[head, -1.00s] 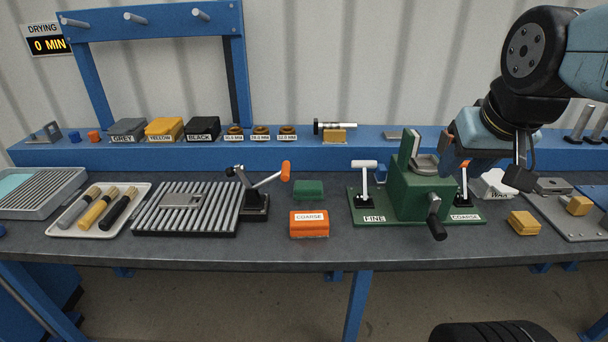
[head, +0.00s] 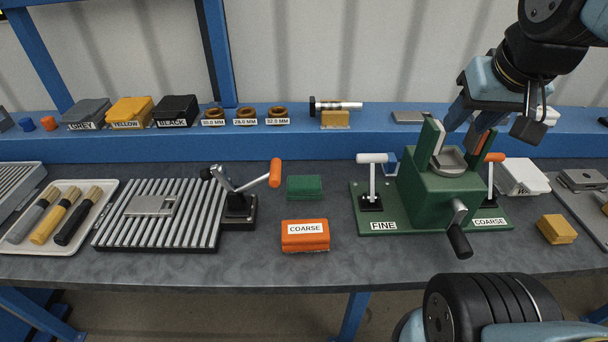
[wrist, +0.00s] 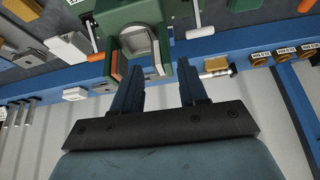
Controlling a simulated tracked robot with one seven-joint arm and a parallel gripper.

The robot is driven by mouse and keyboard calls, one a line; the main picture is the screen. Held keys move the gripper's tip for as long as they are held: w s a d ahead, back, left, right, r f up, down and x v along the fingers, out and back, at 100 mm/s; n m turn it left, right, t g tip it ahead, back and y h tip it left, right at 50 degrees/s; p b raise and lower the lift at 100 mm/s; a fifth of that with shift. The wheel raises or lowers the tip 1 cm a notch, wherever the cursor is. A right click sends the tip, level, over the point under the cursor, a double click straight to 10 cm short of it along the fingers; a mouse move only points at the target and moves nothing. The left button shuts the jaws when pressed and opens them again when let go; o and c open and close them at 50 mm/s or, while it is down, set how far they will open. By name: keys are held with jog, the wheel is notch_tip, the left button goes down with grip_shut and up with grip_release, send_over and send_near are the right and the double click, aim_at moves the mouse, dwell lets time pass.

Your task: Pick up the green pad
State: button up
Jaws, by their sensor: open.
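The green pad (head: 304,187) lies on the bench in the head view, behind the orange pad labelled COARSE (head: 305,236). It is right of the orange-knobbed lever clamp. Nothing touches it. My gripper (head: 466,128) is open and empty above the green crank fixture (head: 435,196), right of and higher than the pad. In the wrist view the two fingers of my gripper (wrist: 160,70) stand apart, pointing toward the fixture (wrist: 135,15) with its grey curved seat. I cannot make out the green pad for certain in the wrist view.
The fixture has two upright levers and signs FINE and COARSE. The lever clamp (head: 238,205) and ribbed rack (head: 160,225) stand left of the pad. A raised blue shelf (head: 385,140) runs behind. The bench between pad and fixture is clear.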

jog(key=shift+o, duration=1.4)
jog(key=shift+w+a, duration=0.15)
jog(key=shift+w, duration=0.1)
jog(key=o, duration=0.6)
jog(key=w+a+n, duration=0.1)
jog(key=w, duration=0.1)
jog(key=w+a+f+n+g, duration=0.1)
jog(key=a+n, duration=0.1)
jog(key=w+a+n, duration=0.1)
jog(key=w+n, duration=0.1)
jog(key=shift+w+a+f+g, duration=0.2)
jog(key=shift+w+g, duration=0.1)
jog(key=shift+o, duration=0.5)
jog(key=w+a+f+n+g, duration=0.1)
jog(key=w+a+f+n, duration=0.1)
jog(key=w+a+n, duration=0.2)
jog(key=shift+w+a+f+y, duration=0.15)
jog(key=shift+a+f+y, duration=0.15)
jog(key=shift+a, duration=0.55)
jog(key=n+g, duration=0.3)
jog(key=n, duration=0.7)
send_over(304, 182)
notch_tip(304, 182, down, 11)
notch_tip(304, 182, down, 13)
jog(key=shift+f, duration=0.15)
